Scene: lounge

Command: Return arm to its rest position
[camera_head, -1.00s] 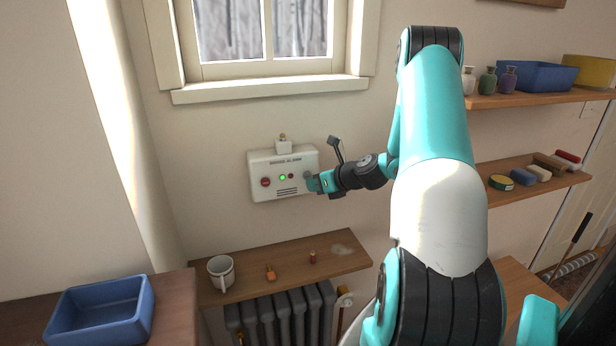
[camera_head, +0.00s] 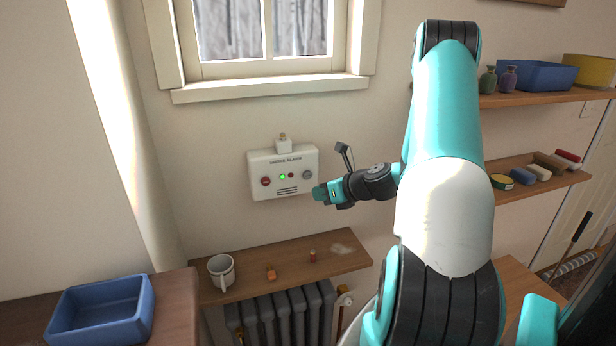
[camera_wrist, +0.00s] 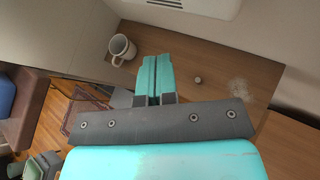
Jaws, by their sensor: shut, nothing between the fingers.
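My gripper (camera_head: 319,194) is shut and empty. The box has a red button, a lit green light, a small red light and a grey knob. In the wrist view my shut teal fingers (camera_wrist: 154,78) appear above the wooden shelf (camera_wrist: 222,75). My arm reaches in from the right side of the head view.
A blue bin (camera_head: 100,318) sits at lower left. Wall shelves (camera_head: 545,97) with jars and boxes are at right.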

